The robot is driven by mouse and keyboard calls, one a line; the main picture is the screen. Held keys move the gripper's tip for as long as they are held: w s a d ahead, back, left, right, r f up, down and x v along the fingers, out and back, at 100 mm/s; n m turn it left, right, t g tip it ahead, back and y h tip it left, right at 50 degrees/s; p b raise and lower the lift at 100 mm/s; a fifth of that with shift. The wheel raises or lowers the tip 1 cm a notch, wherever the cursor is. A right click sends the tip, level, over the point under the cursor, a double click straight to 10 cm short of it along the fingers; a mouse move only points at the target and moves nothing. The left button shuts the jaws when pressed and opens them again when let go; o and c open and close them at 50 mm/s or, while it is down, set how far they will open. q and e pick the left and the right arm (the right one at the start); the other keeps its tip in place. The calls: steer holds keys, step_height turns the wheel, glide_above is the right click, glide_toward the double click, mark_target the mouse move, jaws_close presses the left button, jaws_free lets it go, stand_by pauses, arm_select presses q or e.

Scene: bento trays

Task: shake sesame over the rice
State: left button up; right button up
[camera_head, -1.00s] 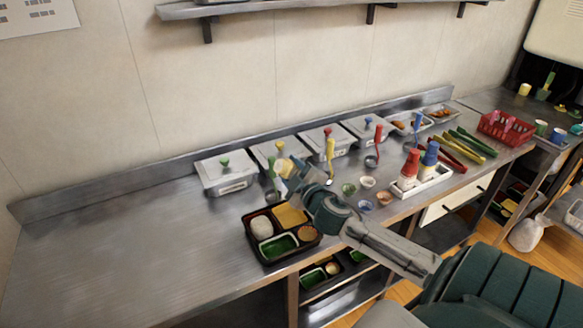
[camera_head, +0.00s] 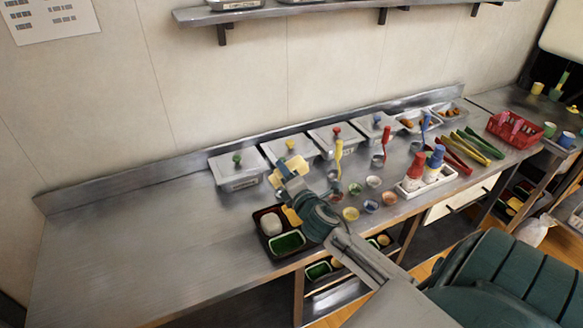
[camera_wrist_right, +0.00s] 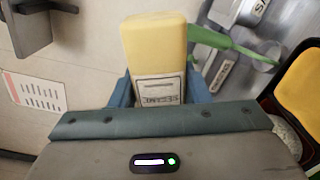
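My right gripper (camera_head: 290,180) is shut on a yellow sesame shaker (camera_head: 288,166), held up behind the bento tray (camera_head: 257,231). In the right wrist view the shaker (camera_wrist_right: 155,45) sits between the blue fingers, its "SESAME" label upside down. How far it tilts I cannot tell. The white rice (camera_head: 271,224) lies in the tray's left back compartment, below and left of the gripper. Part of the rice (camera_wrist_right: 291,133) shows at the right edge of the wrist view. My right forearm hides the tray's right side. My left gripper is not in view.
Several lidded steel bins (camera_head: 239,171) line the back of the counter. Several small bowls (camera_head: 351,214) stand right of my arm. A white caddy (camera_head: 428,181) with red and blue bottles and a red basket (camera_head: 515,129) stand farther right. The counter's left side is clear.

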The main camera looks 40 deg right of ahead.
mark_target(277, 187)
steer(key=shift+w+a+r+n+p, duration=0.1)
steer(key=shift+a+r+n+p, duration=0.2)
steer(key=shift+a+n+p, duration=0.4)
steer(key=n, duration=0.1)
steer(key=f+n+p, duration=0.1)
steer(key=n, duration=0.1)
steer(key=shift+w+a+f+p, duration=0.15)
steer(key=shift+a+p, duration=0.15)
steer(key=n, duration=0.1)
steer(key=f+n+p, duration=0.1)
steer(key=n, duration=0.1)
steer(key=shift+a+f, duration=0.1)
steer(key=shift+a, duration=0.3)
steer(key=shift+f+b, duration=1.45)
steer(key=shift+f, duration=0.15)
step_height(277, 187, down, 4)
steer(key=b, duration=0.3)
steer(key=shift+r, duration=0.1)
step_height(277, 187, up, 4)
steer(key=p, duration=0.3)
steer(key=shift+p, duration=0.3)
